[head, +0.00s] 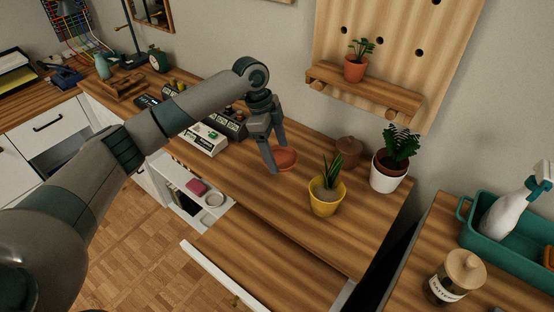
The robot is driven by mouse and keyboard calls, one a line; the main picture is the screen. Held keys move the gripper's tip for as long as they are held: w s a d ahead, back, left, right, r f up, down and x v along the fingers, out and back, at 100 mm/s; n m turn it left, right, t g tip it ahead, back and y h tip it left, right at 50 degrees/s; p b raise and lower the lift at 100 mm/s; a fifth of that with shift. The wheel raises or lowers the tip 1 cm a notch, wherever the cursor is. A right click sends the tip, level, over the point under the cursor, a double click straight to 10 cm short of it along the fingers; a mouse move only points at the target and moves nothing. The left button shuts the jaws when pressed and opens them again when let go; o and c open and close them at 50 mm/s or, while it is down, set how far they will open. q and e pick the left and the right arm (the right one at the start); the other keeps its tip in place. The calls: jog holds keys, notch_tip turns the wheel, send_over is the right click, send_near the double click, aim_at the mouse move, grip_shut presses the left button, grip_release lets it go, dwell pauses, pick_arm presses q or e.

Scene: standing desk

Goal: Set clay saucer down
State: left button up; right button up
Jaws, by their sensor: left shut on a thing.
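The clay saucer (287,160) is a shallow round terracotta dish over the wooden desk (240,181). My left gripper (277,160) points down at the saucer's left side and is shut on its rim. The saucer looks level and close to the desk top; I cannot tell whether it touches the wood. The saucer's left part is partly hidden by the fingers. My right gripper is not in view.
A yellow pot (325,198) with a plant stands just right of the saucer. A brown lidded pot (348,151) and a white potted plant (390,172) stand behind. A shelf (365,92) hangs above. Bare desk lies in front of the saucer.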

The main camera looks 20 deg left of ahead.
pick_arm(q)
jog(key=shift+r, duration=0.1)
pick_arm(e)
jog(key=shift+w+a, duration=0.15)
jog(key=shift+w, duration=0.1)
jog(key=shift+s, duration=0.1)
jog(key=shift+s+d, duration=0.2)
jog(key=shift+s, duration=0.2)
